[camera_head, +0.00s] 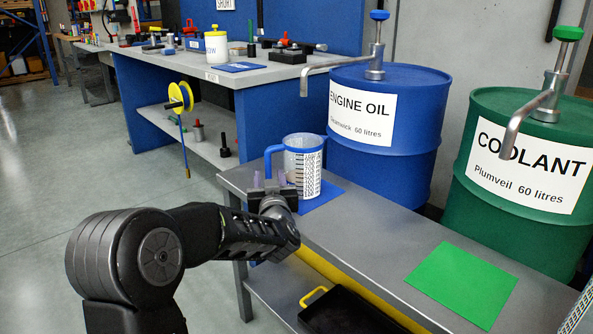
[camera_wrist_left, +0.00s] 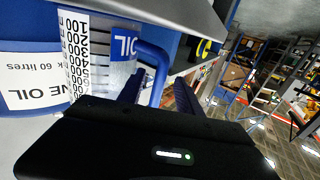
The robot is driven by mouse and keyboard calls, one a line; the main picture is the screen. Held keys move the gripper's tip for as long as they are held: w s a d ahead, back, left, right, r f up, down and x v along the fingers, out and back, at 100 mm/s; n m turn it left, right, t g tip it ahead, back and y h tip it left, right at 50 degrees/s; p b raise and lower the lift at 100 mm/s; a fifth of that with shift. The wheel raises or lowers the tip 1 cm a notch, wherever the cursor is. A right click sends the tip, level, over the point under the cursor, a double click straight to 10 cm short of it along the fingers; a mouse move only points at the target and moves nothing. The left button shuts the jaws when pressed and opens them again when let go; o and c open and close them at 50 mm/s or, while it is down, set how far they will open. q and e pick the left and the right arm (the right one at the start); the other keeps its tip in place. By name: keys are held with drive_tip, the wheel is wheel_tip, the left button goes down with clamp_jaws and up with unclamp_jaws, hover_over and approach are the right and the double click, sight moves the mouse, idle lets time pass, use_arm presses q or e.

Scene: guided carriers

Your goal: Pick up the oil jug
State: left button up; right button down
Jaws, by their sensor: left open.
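The oil jug (camera_head: 308,168) is a clear measuring jug with a blue rim, a blue handle and a printed scale. It stands upright on a blue mat (camera_head: 322,199) on the grey bench, its handle towards the left. My left gripper (camera_head: 269,181) is open in front of the handle side. In the left wrist view the jug (camera_wrist_left: 104,62) shows at upper left, and its blue handle (camera_wrist_left: 156,68) appears between the two dark fingers of the gripper (camera_wrist_left: 158,92). I cannot tell whether a finger touches it. My right gripper is not in view.
A blue engine oil drum (camera_head: 388,128) with a pump stands behind the bench (camera_head: 352,238). A green coolant drum (camera_head: 530,175) stands to its right. A green mat (camera_head: 461,283) lies bare at the bench's right. A black tray (camera_head: 350,312) sits below.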

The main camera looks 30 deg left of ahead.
use_arm(q)
drive_tip(key=shift+c, duration=0.5)
clamp_jaws()
drive_tip(key=shift+r, duration=0.1)
idle(0.8)
